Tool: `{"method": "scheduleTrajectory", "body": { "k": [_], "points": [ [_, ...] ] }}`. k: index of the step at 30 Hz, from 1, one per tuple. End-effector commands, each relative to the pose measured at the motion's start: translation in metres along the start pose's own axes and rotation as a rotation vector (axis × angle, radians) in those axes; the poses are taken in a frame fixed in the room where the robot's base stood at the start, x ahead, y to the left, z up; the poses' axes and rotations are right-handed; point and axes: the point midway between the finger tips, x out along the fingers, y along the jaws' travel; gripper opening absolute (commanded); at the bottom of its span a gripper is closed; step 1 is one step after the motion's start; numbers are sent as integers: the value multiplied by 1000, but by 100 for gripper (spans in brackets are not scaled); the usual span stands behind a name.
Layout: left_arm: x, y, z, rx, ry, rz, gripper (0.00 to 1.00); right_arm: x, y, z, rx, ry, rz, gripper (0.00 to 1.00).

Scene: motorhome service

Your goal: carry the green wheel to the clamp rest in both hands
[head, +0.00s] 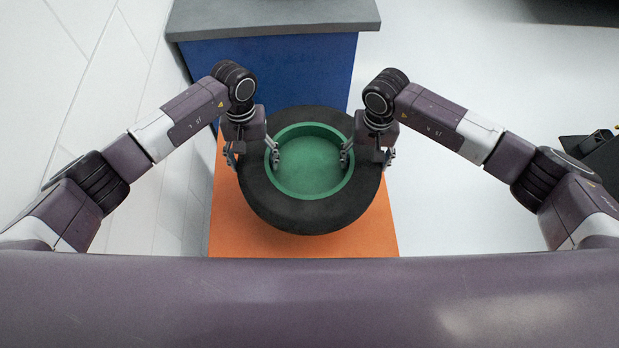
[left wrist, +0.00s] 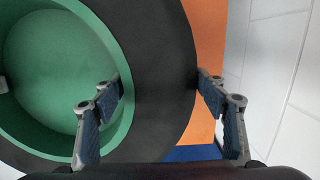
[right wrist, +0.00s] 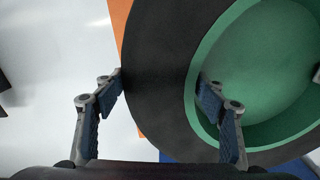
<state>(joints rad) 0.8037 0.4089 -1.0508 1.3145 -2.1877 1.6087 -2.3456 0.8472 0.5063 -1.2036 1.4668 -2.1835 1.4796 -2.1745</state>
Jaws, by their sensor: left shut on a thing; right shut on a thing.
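The green wheel (head: 312,168) lies flat, face up, in the middle of the head view, with a wide black tyre around a recessed green hub. My left gripper (head: 252,156) is shut on its left rim, one finger inside the green hub and one outside the tyre. My right gripper (head: 367,157) holds the right rim the same way. The wheel also shows in the left wrist view (left wrist: 160,70) and the right wrist view (right wrist: 165,70). I cannot tell whether it touches the orange surface below. I cannot make out a clamp rest.
An orange surface (head: 228,225) lies under the wheel. Beyond it stands a blue cabinet (head: 300,75) with a grey top (head: 280,14). A pale panelled wall (head: 60,90) is on the left. Light floor (head: 450,210) is open on the right, with a dark object (head: 600,150) at the edge.

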Motion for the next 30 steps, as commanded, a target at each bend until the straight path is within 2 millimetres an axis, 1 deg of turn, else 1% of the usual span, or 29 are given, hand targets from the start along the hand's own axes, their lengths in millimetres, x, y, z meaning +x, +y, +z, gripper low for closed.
{"method": "scheduleTrajectory", "body": {
  "k": [1, 11, 17, 23, 30],
  "points": [
    [-6, 2, -2, 3, 7, 5, 8, -4, -1, -2, -3, 6, -3, 7],
    [-6, 2, -3, 4, 8, 5, 8, -4, -1, -2, -4, 6, -3, 7],
    [-11, 2, -2, 4, 8, 5, 8, -10, -1, -2, -4, 7, -3, 7],
    [-28, 2, 2, 5, 11, 6, 8, -26, 0, 1, -5, 7, -3, 7],
    [-52, 2, 10, 6, 11, 7, 8, -51, 0, 5, -6, 7, -4, 7]
  ]
}}
